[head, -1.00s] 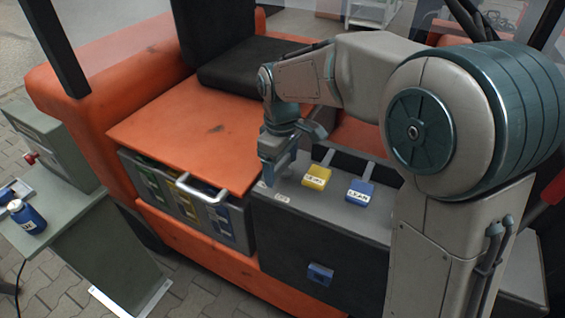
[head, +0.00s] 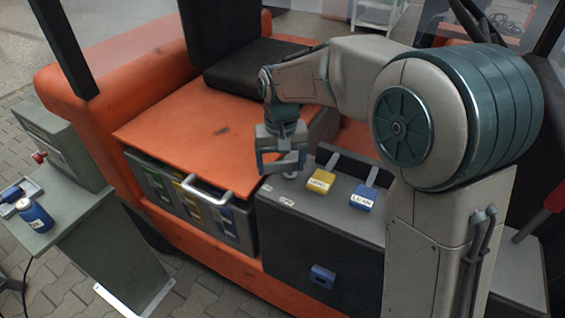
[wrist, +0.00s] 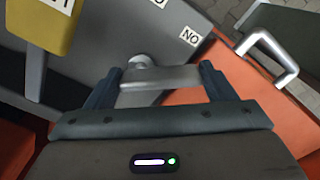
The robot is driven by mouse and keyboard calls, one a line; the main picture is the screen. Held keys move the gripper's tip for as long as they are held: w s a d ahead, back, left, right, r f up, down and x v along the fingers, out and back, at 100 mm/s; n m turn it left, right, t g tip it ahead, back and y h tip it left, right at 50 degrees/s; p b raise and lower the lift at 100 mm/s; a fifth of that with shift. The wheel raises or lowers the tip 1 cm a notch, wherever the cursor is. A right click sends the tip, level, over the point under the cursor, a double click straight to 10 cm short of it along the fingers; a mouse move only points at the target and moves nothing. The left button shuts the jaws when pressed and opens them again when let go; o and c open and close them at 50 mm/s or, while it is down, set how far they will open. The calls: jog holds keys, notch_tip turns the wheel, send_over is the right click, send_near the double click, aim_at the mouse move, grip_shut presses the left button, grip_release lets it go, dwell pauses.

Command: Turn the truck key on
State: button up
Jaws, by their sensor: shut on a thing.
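The truck key is a small metal bar (wrist: 160,82) with a round barrel (wrist: 140,62) beside it in the wrist view. The bar spans the space between both fingers of my gripper (wrist: 162,88), which is shut on it. In the head view my gripper (head: 280,166) points down at the back left of the dark console (head: 300,224), and the key's light round part (head: 290,174) shows at the fingertips. A white label (wrist: 190,36) near the key reads NO as seen, possibly ON upside down. A second label (wrist: 160,2) is cut off.
A yellow lever (head: 320,181) and a blue lever (head: 363,198) stand just right of my gripper.

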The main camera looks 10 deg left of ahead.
aim_at(280, 162)
jog(key=shift+w+a+m, duration=0.1)
jog(key=shift+w+m, duration=0.05)
jog(key=shift+m, duration=0.45)
jog(key=o, duration=1)
jog(key=shift+r, duration=0.1)
notch_tip(280, 162, up, 14)
